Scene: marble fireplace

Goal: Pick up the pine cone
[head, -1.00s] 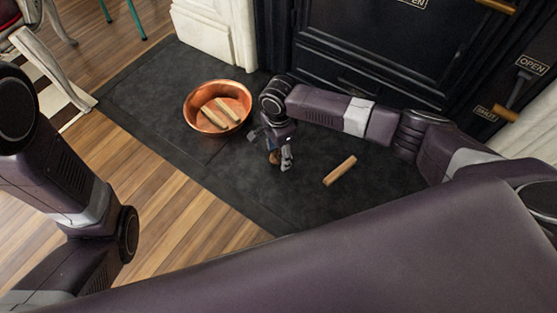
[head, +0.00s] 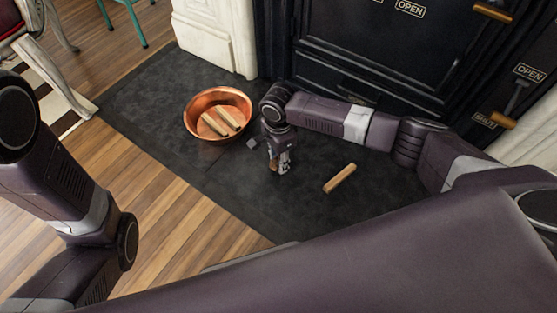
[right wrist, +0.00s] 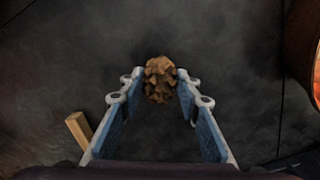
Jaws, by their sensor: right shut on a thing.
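The pine cone (right wrist: 159,80) is brown and rough, and in the right wrist view it sits between the fingertips of my right gripper (right wrist: 159,88). The fingers are shut on it, one on each side. In the head view my right gripper (head: 279,164) points down over the dark hearth slab, and the cone is mostly hidden by the fingers there. I cannot tell whether the cone still touches the slab. My left arm shows at the left edge of the head view, but its gripper is out of view.
A copper bowl (head: 191,116) with sticks of wood stands left of my right gripper. A loose stick (head: 340,178) lies on the dark slab (head: 140,105) to the right. The black stove front (head: 390,50) rises behind. A white pillar (head: 212,35) stands at the back.

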